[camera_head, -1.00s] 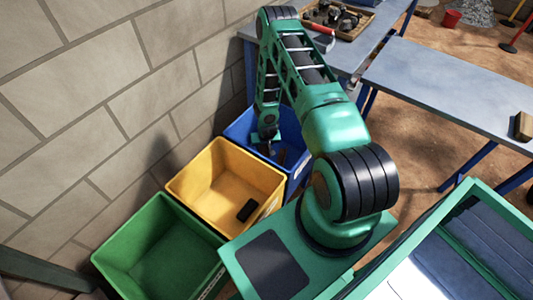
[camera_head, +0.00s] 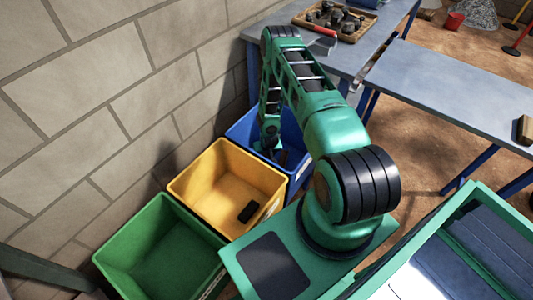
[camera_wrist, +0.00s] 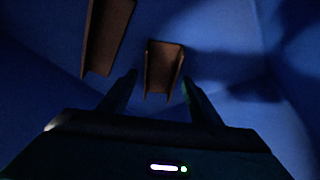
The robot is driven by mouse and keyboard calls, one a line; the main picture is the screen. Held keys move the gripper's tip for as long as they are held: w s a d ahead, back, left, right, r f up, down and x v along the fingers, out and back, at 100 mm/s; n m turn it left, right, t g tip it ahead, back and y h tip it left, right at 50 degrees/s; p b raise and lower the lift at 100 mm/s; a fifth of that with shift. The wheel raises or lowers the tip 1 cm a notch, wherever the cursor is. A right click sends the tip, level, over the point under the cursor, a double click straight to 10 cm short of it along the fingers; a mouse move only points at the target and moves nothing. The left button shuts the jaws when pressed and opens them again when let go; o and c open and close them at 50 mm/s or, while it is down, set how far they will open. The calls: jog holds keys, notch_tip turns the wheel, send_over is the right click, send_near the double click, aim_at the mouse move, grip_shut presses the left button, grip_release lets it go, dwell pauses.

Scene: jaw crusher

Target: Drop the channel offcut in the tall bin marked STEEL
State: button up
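My gripper (camera_wrist: 158,80) is inside the blue bin (camera_wrist: 45,80), low and pointing down. In the wrist view its fingers are spread. A short brown U-shaped channel offcut (camera_wrist: 163,68) lies between and just beyond the fingertips, with a gap at the left finger; the right finger is close to it. A second brown channel piece (camera_wrist: 108,35) lies to the left, outside the fingers. In the head view the blue bin (camera_head: 240,131) stands against the wall, and my forearm hides much of it. I cannot read its marking.
A yellow bin (camera_head: 190,181) holding a dark block (camera_head: 248,212) and an empty green bin (camera_head: 122,240) stand along the block wall. Behind the blue bin is a table (camera_head: 300,60) with a tray (camera_head: 340,35) of dark lumps. Another table (camera_head: 440,85) is at right.

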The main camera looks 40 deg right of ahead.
jog(key=s+d+r+g, duration=0.1)
jog(key=s+r, duration=0.2)
jog(key=r, duration=1.1)
jog(key=s+d+r, duration=0.1)
jog(key=s+r, duration=0.3)
jog(key=r, duration=1)
jog(key=s+d+r+g, duration=0.1)
jog(key=s+r, duration=0.2)
jog(key=r, duration=1.2)
jog(key=s+a+r+g+y, duration=0.1)
jog(key=s+a+r, duration=0.3)
jog(key=s+r, duration=0.6)
jog(key=s+a+r+m+g+y, duration=0.1)
jog(key=s+a+r, duration=0.3)
jog(key=s+r, duration=0.6)
jog(key=s, duration=0.7)
jog(key=shift+a, duration=0.25)
jog(key=shift+s, duration=0.1)
